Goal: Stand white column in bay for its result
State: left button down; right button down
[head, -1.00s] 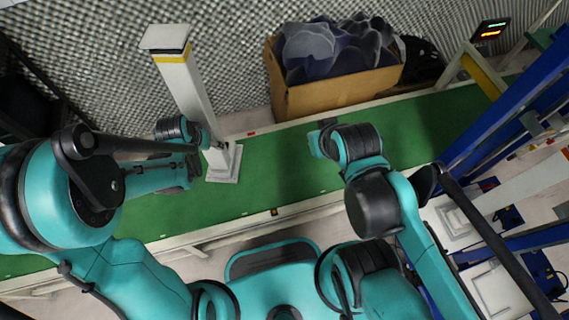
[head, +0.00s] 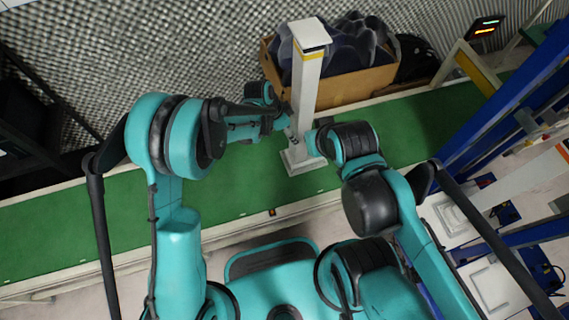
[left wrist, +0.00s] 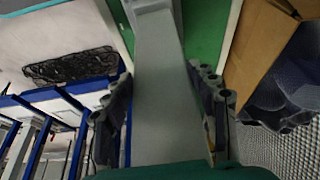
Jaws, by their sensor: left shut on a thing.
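The white column (head: 306,85) has a square cap, a yellow band near its top and a square base. It stands nearly upright over the green belt in the head view; I cannot tell whether its base touches the belt. My left gripper (head: 287,122) is shut on its lower shaft from the left. In the left wrist view the column (left wrist: 158,85) runs between the fingers of that gripper (left wrist: 162,115). My right gripper (head: 314,142) is close to the right of the column; its fingers are hidden, and I cannot tell contact. I cannot clearly identify the bay.
A cardboard box (head: 350,88) of dark grey foam stands behind the column. A small display (head: 487,27) with coloured lights is at the upper right. Blue framing (head: 500,110) and white plates (head: 452,218) fill the right side. The green belt (head: 140,210) is clear at left.

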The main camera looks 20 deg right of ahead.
pick_arm(q)
jog(key=shift+d+f, duration=0.1)
jog(key=shift+d, duration=0.25)
jog(key=shift+w+a+f, duration=0.1)
jog(key=shift+f, duration=0.05)
jog(key=w+a+f+b, duration=0.6)
jog(key=w+a+f, duration=0.1)
jog(key=f, duration=0.3)
jog(key=shift+w+a+f, duration=0.2)
jog(key=shift+w+f, duration=0.1)
jog(key=shift+w, duration=0.3)
jog(key=shift+c, duration=2.4)
grip_release()
